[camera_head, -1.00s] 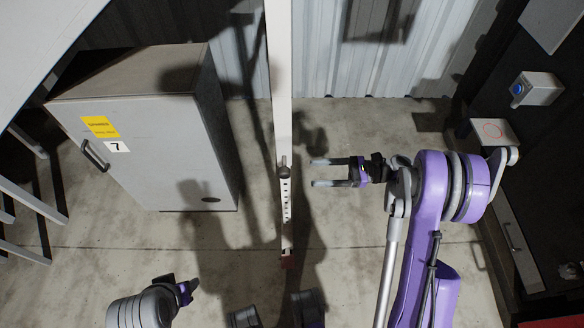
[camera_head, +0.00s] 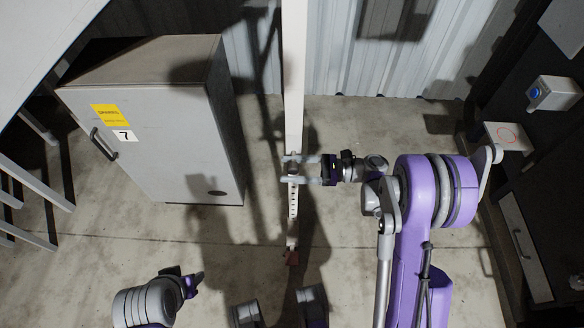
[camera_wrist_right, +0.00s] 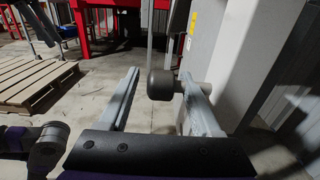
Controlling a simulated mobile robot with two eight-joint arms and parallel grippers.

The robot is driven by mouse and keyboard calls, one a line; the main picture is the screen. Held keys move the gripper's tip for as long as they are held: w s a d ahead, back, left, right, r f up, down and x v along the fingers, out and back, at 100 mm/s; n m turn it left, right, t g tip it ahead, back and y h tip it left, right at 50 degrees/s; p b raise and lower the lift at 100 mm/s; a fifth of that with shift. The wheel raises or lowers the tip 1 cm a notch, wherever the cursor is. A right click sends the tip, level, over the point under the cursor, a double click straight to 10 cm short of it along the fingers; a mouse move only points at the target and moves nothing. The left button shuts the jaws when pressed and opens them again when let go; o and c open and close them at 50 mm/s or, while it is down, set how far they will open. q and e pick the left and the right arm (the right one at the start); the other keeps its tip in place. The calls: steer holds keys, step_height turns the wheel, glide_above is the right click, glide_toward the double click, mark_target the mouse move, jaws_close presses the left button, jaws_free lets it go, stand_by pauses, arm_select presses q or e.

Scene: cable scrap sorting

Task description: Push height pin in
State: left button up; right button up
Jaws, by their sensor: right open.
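The height pin's dark round knob (camera_wrist_right: 160,86) shows in the right wrist view, on a pale stub pointing toward the white post (camera_wrist_right: 240,55). In the head view the post (camera_head: 294,80) stands upright, with a row of holes (camera_head: 293,205) on its lower part. My right gripper (camera_head: 287,169) is open, its fingers reaching across the post just above those holes. In the wrist view the knob lies between the open fingers (camera_wrist_right: 160,95), close to the right finger; contact is unclear. The fingers largely hide the knob in the head view. My left gripper (camera_head: 195,281) is low at left, away from the post.
A grey cabinet (camera_head: 165,150) with a yellow label stands left of the post. A dark bench with a blue-button box (camera_head: 553,92) is at right. The wrist view shows a wooden pallet (camera_wrist_right: 38,85) and red frames (camera_wrist_right: 105,28). The floor around the post's foot is clear.

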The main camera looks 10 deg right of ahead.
steer(key=shift+c, duration=0.2)
jaws_close()
stand_by(1.2)
